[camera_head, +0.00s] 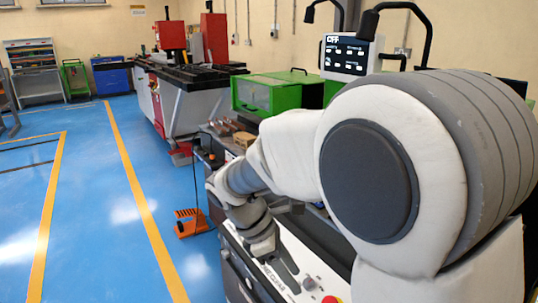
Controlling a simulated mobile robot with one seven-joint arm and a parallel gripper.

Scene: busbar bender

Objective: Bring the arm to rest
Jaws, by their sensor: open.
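My white and grey arm fills the right side of the head view and reaches left and down over the front of a bending machine. My gripper (284,270) is at the low end of the arm, close to the machine's white front panel (312,268). It is small and dark here, and the gap between its fingers is hard to make out. I see nothing held in it. I cannot tell whether it touches the panel.
A red button (330,299) sits on the panel near my arm. A display (346,55) and green covers (268,93) stand behind the arm. An orange foot pedal (190,222) lies on the blue floor. A red-and-white machine (184,98) stands farther back. Floor at left is clear.

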